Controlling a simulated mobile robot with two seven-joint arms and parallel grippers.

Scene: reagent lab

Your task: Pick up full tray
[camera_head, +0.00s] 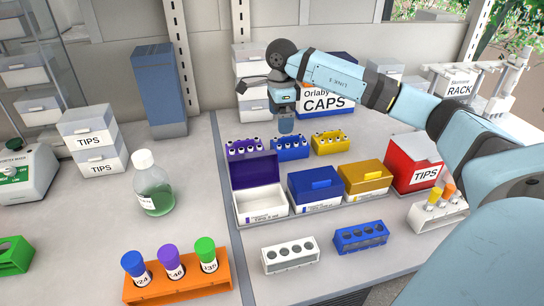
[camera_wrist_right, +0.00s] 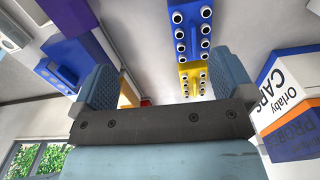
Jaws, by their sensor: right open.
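Three small trays holding dark-and-white caps stand in a row at the back of the grey mat: a purple tray (camera_head: 245,148), a blue tray (camera_head: 290,148) and a yellow tray (camera_head: 330,142). My right gripper (camera_head: 285,128) points down just above and behind the blue tray, apart from it as far as I can see. In the right wrist view its fingers (camera_wrist_right: 154,84) are spread with nothing between them. That view also shows the blue tray (camera_wrist_right: 190,32) and yellow tray (camera_wrist_right: 193,78) beyond the fingers. My left gripper is not in view.
An open purple-lidded box (camera_head: 262,202), a shut blue box (camera_head: 315,188) and a yellow box (camera_head: 365,178) stand in front of the trays. The Orlaby CAPS box (camera_head: 325,103) is close behind my gripper. An orange tube rack (camera_head: 180,287) and green bottle (camera_head: 152,185) stand left.

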